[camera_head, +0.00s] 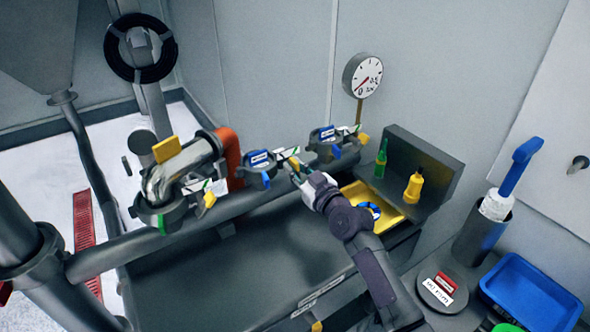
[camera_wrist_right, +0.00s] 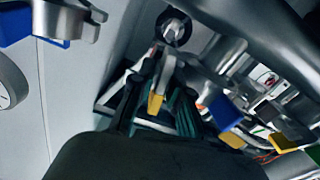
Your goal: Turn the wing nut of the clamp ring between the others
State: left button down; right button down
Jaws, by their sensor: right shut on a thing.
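Three clamp rings sit along a grey pipe: a left ring (camera_head: 165,214), a middle ring (camera_head: 258,170) and a right ring (camera_head: 325,148). My right gripper (camera_head: 298,176) reaches the right side of the middle ring. In the wrist view its fingers (camera_wrist_right: 158,98) are shut on a yellow wing nut (camera_wrist_right: 155,103). The wing nut's yellow edge (camera_head: 294,163) shows at the fingertips in the head view; the grip itself is partly hidden there. A blue tab (camera_head: 266,178) hangs at the middle ring. My left gripper is not in view.
A yellow tray (camera_head: 388,214) lies under my right arm, with a green bottle (camera_head: 381,158) and yellow bottle (camera_head: 413,187) behind. A gauge (camera_head: 363,75) stands at the wall. A blue bin (camera_head: 530,293) is at the right. The dark bench has free room.

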jog(key=m, duration=0.5)
jog(key=shift+f+m, duration=0.1)
jog(key=shift+m, duration=0.2)
jog(key=shift+d+m, duration=0.1)
jog(key=shift+m, duration=2.2)
jog(key=c, duration=1.3)
grip_release()
jog(key=shift+o, duration=0.2)
jog(key=v, duration=1.2)
jog(key=shift+f, duration=0.1)
